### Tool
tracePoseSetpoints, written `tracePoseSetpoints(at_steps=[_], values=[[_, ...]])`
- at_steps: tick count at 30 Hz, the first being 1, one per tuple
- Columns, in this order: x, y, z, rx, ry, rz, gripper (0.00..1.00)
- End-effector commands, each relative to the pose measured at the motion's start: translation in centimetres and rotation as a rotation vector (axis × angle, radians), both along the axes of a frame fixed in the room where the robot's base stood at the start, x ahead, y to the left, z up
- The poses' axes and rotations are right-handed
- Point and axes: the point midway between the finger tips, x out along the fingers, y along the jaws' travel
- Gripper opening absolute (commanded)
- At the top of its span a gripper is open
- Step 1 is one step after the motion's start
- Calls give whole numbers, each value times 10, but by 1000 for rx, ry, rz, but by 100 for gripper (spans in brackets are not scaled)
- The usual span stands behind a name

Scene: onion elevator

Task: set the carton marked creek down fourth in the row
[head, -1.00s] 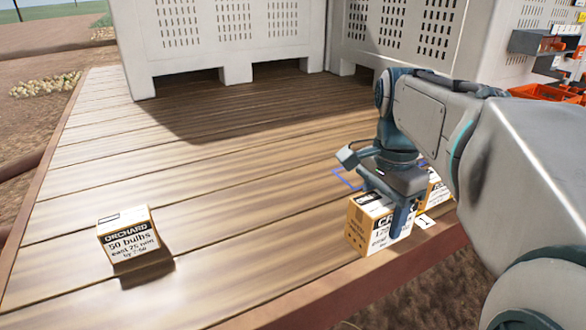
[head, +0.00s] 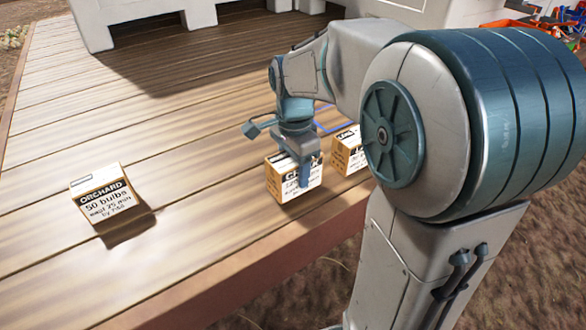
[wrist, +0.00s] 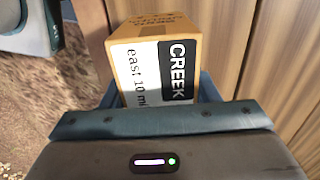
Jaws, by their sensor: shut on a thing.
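The creek carton (head: 284,188) is an orange-and-white box near the deck's front edge in the head view. Its black CREEK label shows in the wrist view (wrist: 178,72), where the carton (wrist: 128,75) sits between the blue jaws. My gripper (head: 303,172) comes down from above and is shut on this carton. One finger crosses its front face. The carton looks upright, at or just above the boards; I cannot tell whether it touches them. Blue outline marks (head: 337,121) show on the deck behind the gripper, partly hidden by my arm.
Another orange-and-white carton (head: 347,150) stands just right of the creek carton, partly hidden by my arm. The ORCHARD carton (head: 101,197) stands alone at the left. Bare planks (head: 195,170) lie between. Large pale bins (head: 150,22) stand at the back.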

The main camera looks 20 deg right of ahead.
Motion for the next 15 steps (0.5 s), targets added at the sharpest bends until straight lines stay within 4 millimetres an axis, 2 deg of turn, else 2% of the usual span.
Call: tracePoseSetpoints(at_steps=[4,15], values=[[0,0,-16,0,1,1,17],[0,0,-21,-1,-1,1,17]])
